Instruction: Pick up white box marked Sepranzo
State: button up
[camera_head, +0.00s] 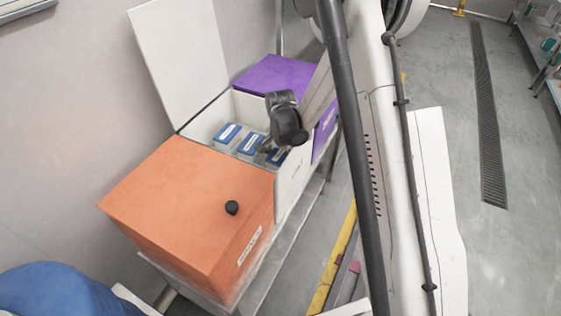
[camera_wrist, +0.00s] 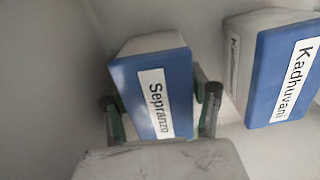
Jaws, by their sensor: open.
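The white box marked Sepranzo (camera_wrist: 130,90) has a blue top with a white label and sits inside an open white bin (camera_head: 292,180). In the wrist view my gripper (camera_wrist: 158,112) is open, with one green-and-dark finger on each side of this box. The fingers straddle it; I cannot tell whether they touch it. In the head view my gripper (camera_head: 266,148) reaches into the bin over the blue-topped boxes. The labels are too small there to tell which is Sepranzo, and my wrist hides part of the row.
A box marked Kadhuvani (camera_wrist: 275,85) stands close to the right. The bin's raised white lid (camera_head: 182,55) leans near the wall. An orange bin (camera_head: 185,205) with a black knob (camera_head: 232,207) and a purple bin (camera_head: 275,75) flank it. Grey floor is open at right.

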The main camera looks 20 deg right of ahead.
jog(key=shift+c, duration=0.3)
jog(key=c, duration=1.2)
jog(key=shift+r, duration=0.15)
